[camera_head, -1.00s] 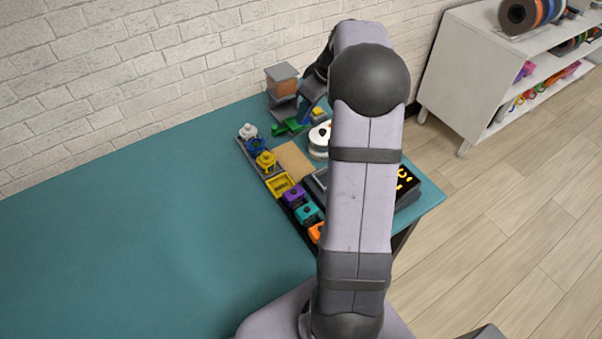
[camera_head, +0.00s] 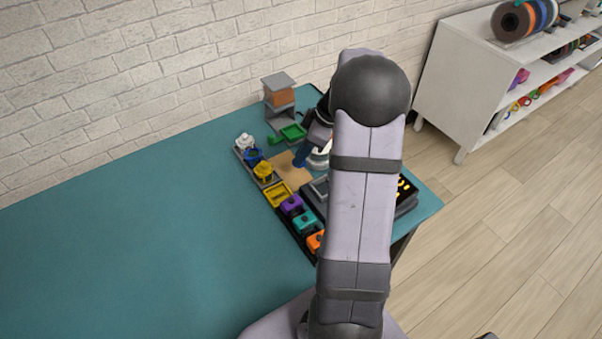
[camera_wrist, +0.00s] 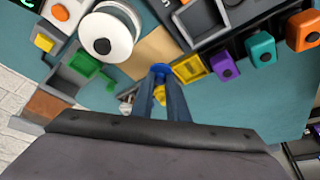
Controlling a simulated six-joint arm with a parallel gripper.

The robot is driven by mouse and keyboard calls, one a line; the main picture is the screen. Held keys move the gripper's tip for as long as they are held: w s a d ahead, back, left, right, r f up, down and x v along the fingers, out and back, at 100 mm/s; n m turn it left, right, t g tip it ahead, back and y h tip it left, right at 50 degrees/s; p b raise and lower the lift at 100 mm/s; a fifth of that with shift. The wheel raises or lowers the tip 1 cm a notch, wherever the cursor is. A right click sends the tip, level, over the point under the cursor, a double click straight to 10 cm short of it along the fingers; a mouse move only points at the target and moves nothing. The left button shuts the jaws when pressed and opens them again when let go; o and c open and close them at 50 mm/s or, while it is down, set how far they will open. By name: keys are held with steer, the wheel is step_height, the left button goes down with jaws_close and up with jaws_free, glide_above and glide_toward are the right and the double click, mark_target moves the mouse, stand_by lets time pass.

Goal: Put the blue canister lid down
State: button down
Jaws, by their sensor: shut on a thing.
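My gripper (camera_wrist: 165,80) is shut on the blue canister lid (camera_wrist: 160,69), a small blue piece at the fingertips in the wrist view. The fingers hide part of it. In the head view my gripper (camera_head: 300,161) is over the tan board (camera_head: 284,174); I cannot tell whether the lid touches it. The tan board also shows in the wrist view (camera_wrist: 152,49), beside the lid. The blue canister (camera_head: 253,156) stands in the rack at the left, between a white canister (camera_head: 244,142) and a yellow canister (camera_head: 263,170).
A yellow open bin (camera_head: 278,195) and purple (camera_head: 292,205), teal (camera_head: 306,219) and orange (camera_head: 316,240) blocks line the near side. A green tray (camera_head: 292,132) and a white spool (camera_wrist: 106,35) are close by. The teal table (camera_head: 130,220) is clear at left.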

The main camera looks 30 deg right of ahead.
steer(key=shift+f+p, duration=0.5)
steer(key=shift+f, duration=3.35)
steer(key=shift+f, duration=0.15)
steer(key=c, duration=1.7)
jaws_free()
steer(key=shift+r, duration=0.2)
